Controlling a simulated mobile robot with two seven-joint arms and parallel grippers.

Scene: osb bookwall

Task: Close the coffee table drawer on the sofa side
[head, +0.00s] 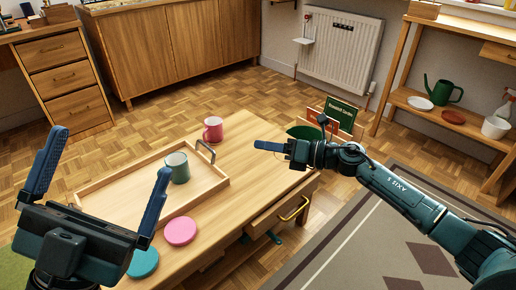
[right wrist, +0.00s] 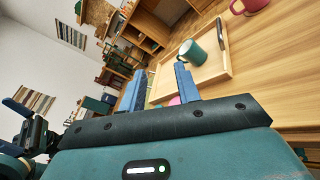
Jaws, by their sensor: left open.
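The wooden coffee table (head: 245,160) fills the middle of the head view. A drawer (head: 270,217) with a brass handle (head: 293,208) is on its right-hand side; how far it stands out is hard to tell. My right gripper (head: 262,146) hovers above the tabletop, up and left of that drawer, and touches nothing visible. In the right wrist view its two blue fingers (right wrist: 159,72) are apart with nothing between them. My left gripper (head: 110,151) is open and empty at lower left, in front of the tray. No sofa is clearly in view.
On the table are a wooden tray (head: 100,185) with a green mug (head: 177,168), a pink mug (head: 213,129), a pink coaster (head: 181,231) and a teal coaster (head: 143,263). A grey rug (head: 350,245) lies right of the table. Parquet is clear behind it.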

